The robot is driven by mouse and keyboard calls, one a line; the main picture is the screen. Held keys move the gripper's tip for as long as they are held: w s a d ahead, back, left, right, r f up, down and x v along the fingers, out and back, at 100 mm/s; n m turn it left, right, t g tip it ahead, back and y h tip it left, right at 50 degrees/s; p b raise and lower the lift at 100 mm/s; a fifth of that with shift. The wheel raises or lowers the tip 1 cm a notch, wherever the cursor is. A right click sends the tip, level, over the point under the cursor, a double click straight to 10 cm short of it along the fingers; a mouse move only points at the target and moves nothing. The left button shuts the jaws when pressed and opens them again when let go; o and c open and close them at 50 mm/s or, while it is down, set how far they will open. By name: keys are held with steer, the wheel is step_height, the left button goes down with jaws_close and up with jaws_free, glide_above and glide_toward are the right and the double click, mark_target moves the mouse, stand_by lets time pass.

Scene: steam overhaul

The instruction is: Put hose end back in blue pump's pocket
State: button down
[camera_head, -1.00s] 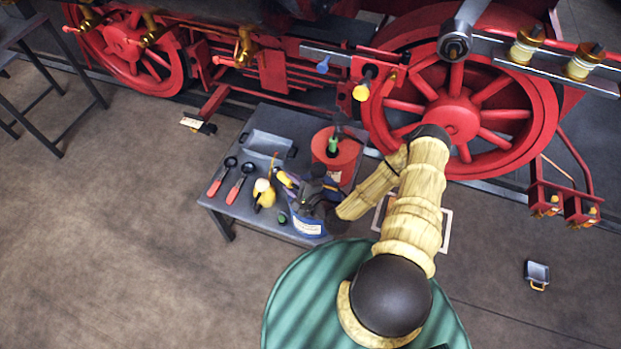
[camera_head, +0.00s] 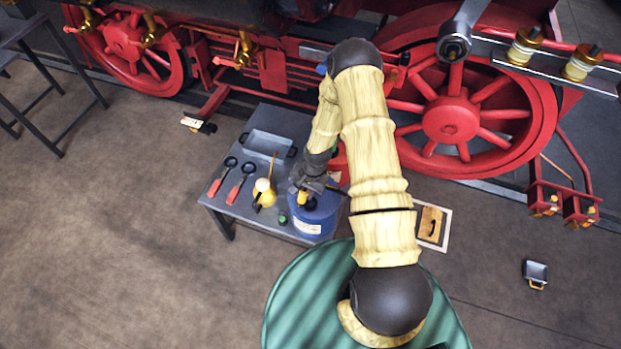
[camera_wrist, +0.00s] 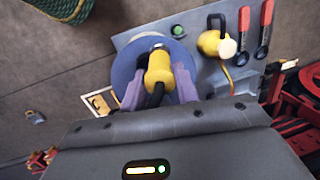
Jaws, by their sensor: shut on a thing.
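The blue pump (camera_head: 325,213) is a round blue drum with a pale label, at the front right corner of the grey table. My gripper (camera_head: 305,190) is above its top. It is shut on the yellow hose end (camera_wrist: 158,72), with purple fingers on both sides and a black part running back toward the wrist. In the wrist view the blue pump (camera_wrist: 122,70) shows as a round top behind and left of the hose end. The hose end's far tip overlaps the pump's top; I cannot tell whether it touches. The pocket is not clearly visible.
On the table (camera_head: 233,207) stand a yellow oil can (camera_head: 263,192), two red-handled tools (camera_head: 217,186), a small green item (camera_head: 283,218) and a grey tray (camera_head: 269,137). My arm mostly hides a red container behind the pump. Red locomotive wheels (camera_head: 455,115) stand behind.

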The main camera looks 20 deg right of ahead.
steer(key=r, duration=0.1)
steer(key=d+r+h, duration=0.1)
steer(key=r, duration=0.1)
steer(key=w+d+r+h, duration=0.1)
steer(key=shift+r+n, duration=0.3)
steer(key=shift+r, duration=0.05)
steer(key=shift+f, duration=0.1)
steer(key=shift+f+b, duration=1.5)
steer(key=shift+f, duration=0.85)
steer(key=shift+f+b, duration=1.65)
steer(key=shift+f, duration=0.35)
steer(key=c, duration=1)
jaws_free()
steer(key=shift+o, duration=0.2)
